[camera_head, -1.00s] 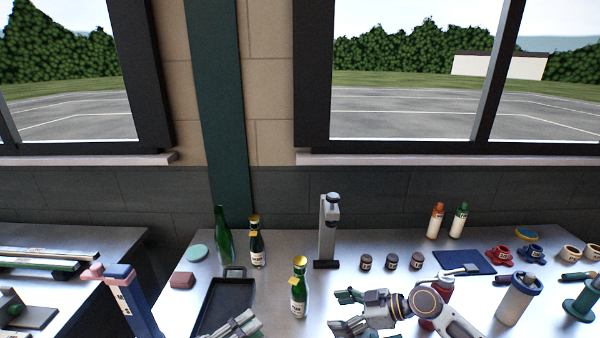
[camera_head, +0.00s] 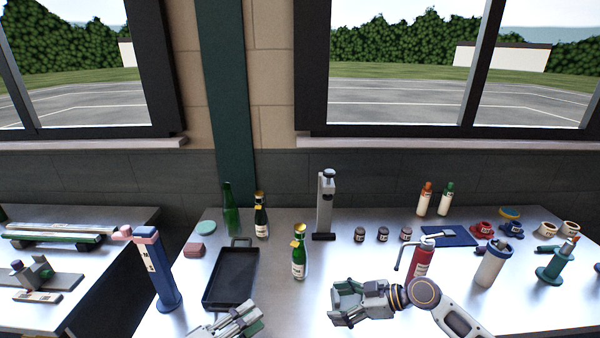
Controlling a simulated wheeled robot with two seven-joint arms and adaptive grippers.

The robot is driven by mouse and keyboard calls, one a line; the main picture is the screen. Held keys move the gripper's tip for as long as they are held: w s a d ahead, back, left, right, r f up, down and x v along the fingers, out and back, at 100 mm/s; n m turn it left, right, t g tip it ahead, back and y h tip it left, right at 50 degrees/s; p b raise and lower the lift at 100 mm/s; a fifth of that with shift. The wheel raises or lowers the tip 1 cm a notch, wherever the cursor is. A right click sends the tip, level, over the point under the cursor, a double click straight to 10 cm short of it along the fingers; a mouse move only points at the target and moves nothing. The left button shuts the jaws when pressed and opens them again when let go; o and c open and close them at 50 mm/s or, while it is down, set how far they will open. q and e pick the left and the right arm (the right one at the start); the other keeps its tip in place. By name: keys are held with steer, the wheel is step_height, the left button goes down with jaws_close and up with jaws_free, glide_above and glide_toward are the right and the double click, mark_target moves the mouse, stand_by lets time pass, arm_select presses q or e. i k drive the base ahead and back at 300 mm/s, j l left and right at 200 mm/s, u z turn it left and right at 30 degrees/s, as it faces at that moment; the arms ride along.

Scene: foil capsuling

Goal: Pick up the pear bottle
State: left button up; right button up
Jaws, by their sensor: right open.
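A green bottle with gold foil and a white label (camera_head: 299,263) is nearest. A darker gold-topped bottle (camera_head: 261,220) and a plain green bottle (camera_head: 231,212) stand behind it to the left. The labels are too small to read, so I cannot tell which is the pear bottle. My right gripper (camera_head: 338,303) is open and empty, nearer to me and right of the front bottle, apart from it. My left gripper (camera_head: 250,314) is low in the view, before the black tray; its jaw opening is unclear.
The black tray (camera_head: 248,257) lies left of the front bottle. A grey upright device (camera_head: 325,205) stands behind it.

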mark_target(299, 254)
steer(key=k, duration=1)
